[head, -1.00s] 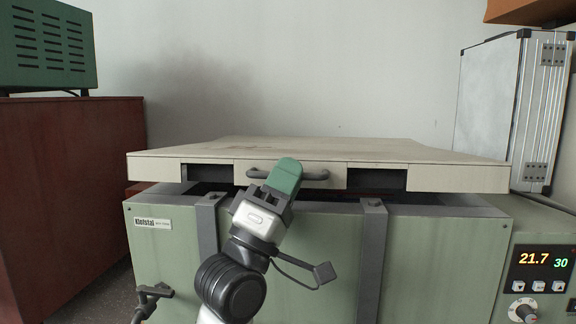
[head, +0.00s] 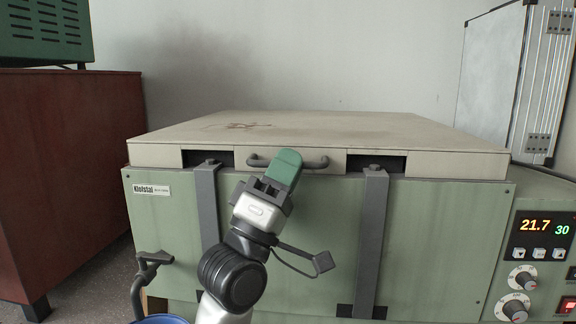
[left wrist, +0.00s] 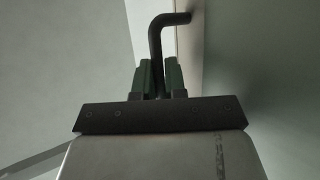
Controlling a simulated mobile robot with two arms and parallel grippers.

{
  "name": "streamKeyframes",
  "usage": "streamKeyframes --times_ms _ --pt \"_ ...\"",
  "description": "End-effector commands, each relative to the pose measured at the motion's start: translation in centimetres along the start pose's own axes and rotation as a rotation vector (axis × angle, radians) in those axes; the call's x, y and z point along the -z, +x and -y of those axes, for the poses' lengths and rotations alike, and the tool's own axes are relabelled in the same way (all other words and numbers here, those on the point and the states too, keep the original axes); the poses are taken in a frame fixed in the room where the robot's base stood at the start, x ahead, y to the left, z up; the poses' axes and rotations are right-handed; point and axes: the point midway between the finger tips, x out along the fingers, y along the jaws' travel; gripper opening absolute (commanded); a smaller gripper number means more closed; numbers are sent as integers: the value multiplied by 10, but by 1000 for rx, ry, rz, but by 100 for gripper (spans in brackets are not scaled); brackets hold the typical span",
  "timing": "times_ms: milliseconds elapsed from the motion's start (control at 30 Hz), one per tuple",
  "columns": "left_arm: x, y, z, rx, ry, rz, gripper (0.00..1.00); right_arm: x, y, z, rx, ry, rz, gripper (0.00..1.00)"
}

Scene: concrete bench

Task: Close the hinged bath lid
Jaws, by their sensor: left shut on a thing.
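The bath lid (head: 330,130) is a pale, flat, hinged cover lying level over the green bath body (head: 280,240). Its front edge meets the top of the body with no clear gap. A dark bar handle (head: 316,163) is on the lid's front edge. My left gripper (head: 285,168), with green fingers, is shut on the handle and hides its middle. The left wrist view shows the bent handle (left wrist: 156,50) between the green fingers (left wrist: 158,76). My right gripper is in neither view.
Two grey straps (head: 207,215) run down the bath's front. A control panel (head: 540,240) reading 21.7 and 30 is at the right. A drain tap (head: 150,265) juts out at lower left. A red-brown cabinet (head: 65,180) stands left, a silver case (head: 500,80) at the back right.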

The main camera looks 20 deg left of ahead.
Motion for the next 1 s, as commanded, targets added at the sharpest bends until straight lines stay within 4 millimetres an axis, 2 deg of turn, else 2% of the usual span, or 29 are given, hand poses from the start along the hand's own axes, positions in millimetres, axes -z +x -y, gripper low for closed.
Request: streamKeyframes --times_ms 33,67,200,700,800,1000 --pt "-4 -3 7 18 -2 10 0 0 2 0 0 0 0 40" --pt "-4 -3 7 18 -2 11 15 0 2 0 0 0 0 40" --pt "-4 -3 6 16 -2 9 36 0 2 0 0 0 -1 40" --pt "-1 -4 4 10 0 3 36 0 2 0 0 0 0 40" --pt "-2 -16 4 10 0 3 36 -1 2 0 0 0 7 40" --pt "-3 -56 5 13 0 6 36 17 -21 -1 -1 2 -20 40"
